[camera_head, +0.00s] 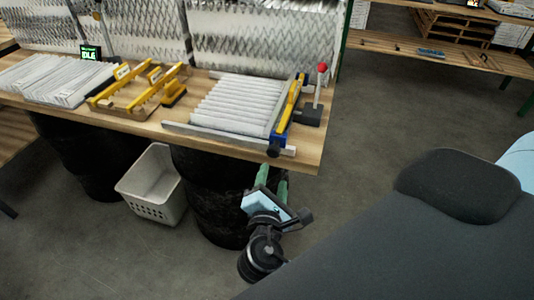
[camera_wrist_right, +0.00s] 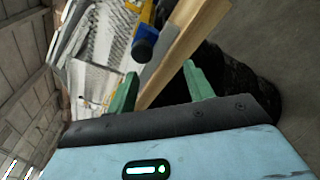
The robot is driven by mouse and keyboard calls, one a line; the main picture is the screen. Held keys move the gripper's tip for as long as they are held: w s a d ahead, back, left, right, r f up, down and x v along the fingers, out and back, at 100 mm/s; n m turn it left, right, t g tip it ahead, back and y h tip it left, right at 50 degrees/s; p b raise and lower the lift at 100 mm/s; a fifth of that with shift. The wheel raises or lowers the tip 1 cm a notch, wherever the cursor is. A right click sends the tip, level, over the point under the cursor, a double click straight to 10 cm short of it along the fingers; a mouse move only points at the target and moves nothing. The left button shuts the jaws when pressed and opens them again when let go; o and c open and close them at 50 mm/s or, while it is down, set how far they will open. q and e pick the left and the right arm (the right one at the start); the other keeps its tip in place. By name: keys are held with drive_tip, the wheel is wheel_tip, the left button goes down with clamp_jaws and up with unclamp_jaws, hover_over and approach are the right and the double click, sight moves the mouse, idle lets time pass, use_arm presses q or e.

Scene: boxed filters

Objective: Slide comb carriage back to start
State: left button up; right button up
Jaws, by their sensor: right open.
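The comb carriage (camera_head: 289,106), a yellow bar with a blue end part, stands at the right side of a white pleated filter pack (camera_head: 236,103) on the wooden table. A dark round knob (camera_head: 273,151) is at its near end by the table's front edge. The knob also shows in the right wrist view (camera_wrist_right: 145,48), beyond the fingertips. My right gripper (camera_head: 273,181), with green fingers, is open and empty, in front of and apart from the table edge. Its fingers also show in the wrist view (camera_wrist_right: 161,87). My left gripper is out of view.
The wooden table (camera_head: 318,137) has a red-knobbed lever (camera_head: 322,82) at its right. Yellow combs (camera_head: 135,88) and more pleated packs (camera_head: 55,80) lie to the left. A white basket (camera_head: 152,187) and black drums (camera_head: 207,190) stand below. Open floor lies to the right.

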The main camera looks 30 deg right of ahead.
sight(272, 155)
drive_tip(key=shift+n+t+h, duration=0.3)
drive_tip(key=shift+t, duration=0.1)
drive_tip(key=shift+w+d+r+p, duration=0.15)
drive_tip(key=shift+w+d+r, duration=0.15)
drive_tip(key=shift+w+d, duration=0.65)
drive_tip(key=shift+w+d+r+p, duration=0.1)
drive_tip(key=shift+w+d+r, duration=0.35)
drive_tip(key=shift+w, duration=0.8)
drive_tip(key=shift+w+d+r+p, duration=0.15)
drive_tip(key=shift+w+d+r, duration=0.05)
drive_tip(key=shift+w+d, duration=0.8)
drive_tip(key=shift+w+a, duration=0.1)
drive_tip(key=shift+a, duration=0.05)
drive_tip(key=shift+c, duration=0.3)
clamp_jaws()
